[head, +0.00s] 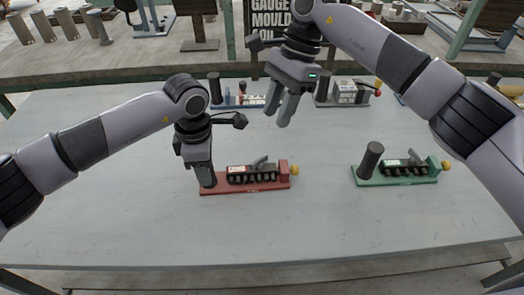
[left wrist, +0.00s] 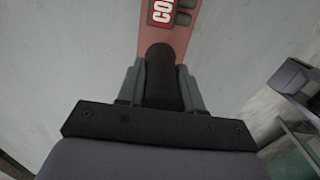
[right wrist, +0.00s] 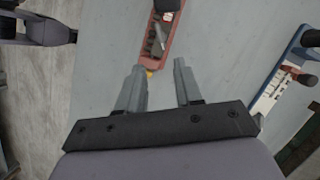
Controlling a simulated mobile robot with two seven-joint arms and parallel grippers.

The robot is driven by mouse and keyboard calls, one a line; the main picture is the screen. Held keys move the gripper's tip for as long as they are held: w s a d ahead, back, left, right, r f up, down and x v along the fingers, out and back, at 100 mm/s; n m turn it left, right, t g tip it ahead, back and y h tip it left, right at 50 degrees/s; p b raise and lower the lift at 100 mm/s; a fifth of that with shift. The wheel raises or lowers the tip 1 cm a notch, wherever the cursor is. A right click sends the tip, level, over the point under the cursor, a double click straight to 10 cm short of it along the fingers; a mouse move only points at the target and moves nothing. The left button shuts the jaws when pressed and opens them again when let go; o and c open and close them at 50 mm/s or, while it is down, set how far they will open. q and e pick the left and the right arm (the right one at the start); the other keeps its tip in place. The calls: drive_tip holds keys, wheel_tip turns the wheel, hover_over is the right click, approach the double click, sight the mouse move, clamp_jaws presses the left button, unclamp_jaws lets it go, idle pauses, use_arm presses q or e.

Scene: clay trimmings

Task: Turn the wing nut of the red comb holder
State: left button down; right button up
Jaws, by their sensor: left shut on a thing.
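The red comb holder (head: 225,189) lies on the table, with dark comb teeth along its top and a small yellow wing nut (head: 295,170) at its right end. My left gripper (head: 207,180) is shut on the dark post (left wrist: 161,75) at the holder's left end, one finger on each side. My right gripper (head: 275,112) is open and empty, above and behind the holder.
A green holder (head: 395,180) with its own dark post and yellow nut stands to the right. A blue holder (head: 230,102) and a grey one (head: 325,99) stand at the back. The table (head: 300,230) is clear in front.

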sight(260, 158)
drive_tip(key=shift+n, duration=0.8)
drive_tip(key=x, duration=1.1)
drive_tip(key=shift+s+a, duration=0.1)
drive_tip(key=shift+a, duration=0.15)
drive_tip(key=shift+g, duration=0.3)
clamp_jaws()
